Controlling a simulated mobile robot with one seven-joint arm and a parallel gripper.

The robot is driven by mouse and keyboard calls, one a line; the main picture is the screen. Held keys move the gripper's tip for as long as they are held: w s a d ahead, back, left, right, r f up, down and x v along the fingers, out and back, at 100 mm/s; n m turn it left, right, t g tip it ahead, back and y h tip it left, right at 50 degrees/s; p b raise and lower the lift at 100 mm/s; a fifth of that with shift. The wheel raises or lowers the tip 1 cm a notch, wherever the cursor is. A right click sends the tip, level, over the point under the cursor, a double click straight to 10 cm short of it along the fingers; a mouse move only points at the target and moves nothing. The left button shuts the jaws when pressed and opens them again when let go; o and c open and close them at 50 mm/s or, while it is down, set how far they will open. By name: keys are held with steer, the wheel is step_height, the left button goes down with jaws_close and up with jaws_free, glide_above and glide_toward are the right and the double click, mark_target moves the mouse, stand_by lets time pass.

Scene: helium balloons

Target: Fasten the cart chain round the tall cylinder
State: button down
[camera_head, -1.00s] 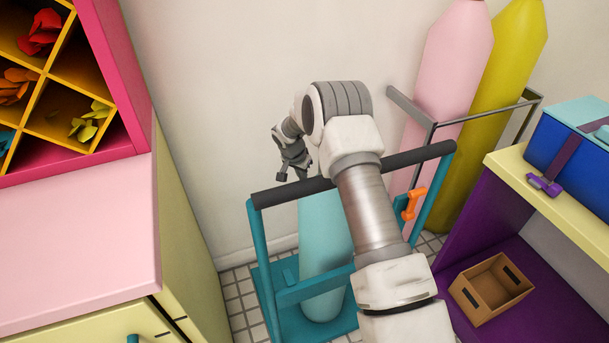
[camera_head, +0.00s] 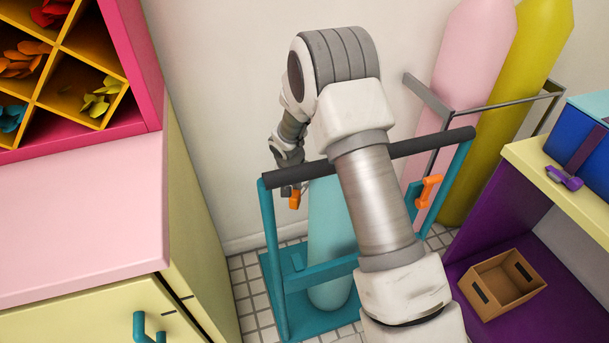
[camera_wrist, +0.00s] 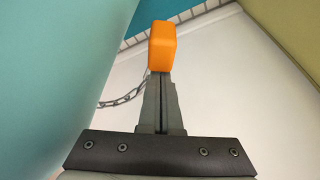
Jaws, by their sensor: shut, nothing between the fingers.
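The tall pale teal cylinder (camera_head: 328,230) stands upright in the teal cart (camera_head: 270,240), partly behind my arm. My gripper (camera_head: 290,190) is at the cart's left post, just below the dark handle bar. An orange piece (camera_head: 295,199) shows at its fingertips. In the wrist view my fingers (camera_wrist: 162,95) are shut together, and the orange piece (camera_wrist: 162,46) sits right at their tips, not between them as far as I see. The chain (camera_wrist: 122,98) hangs left of the fingers, running up toward the orange piece. A second orange piece (camera_head: 427,190) is on the right post.
A yellow cabinet with a pink top (camera_head: 80,215) stands close left of the cart. Pink (camera_head: 470,70) and yellow (camera_head: 530,60) cylinders stand in a grey rack (camera_head: 500,104) behind. A shelf with a cardboard box (camera_head: 503,285) is at the right.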

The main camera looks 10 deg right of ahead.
mark_target(292, 202)
steer(key=shift+s+a+n+y+b, duration=0.2)
steer(key=shift+s+a+n, duration=0.15)
steer(key=shift+s, duration=0.5)
steer(key=shift+s+a+n+y+b, duration=0.15)
steer(key=shift+s+a+n, duration=0.25)
steer(key=shift+s, duration=0.45)
steer(key=shift+s+a+n+y+b, duration=0.1)
steer(key=shift+s+a+n+b, duration=0.2)
steer(key=shift+s, duration=0.55)
steer(key=shift+r, duration=0.1)
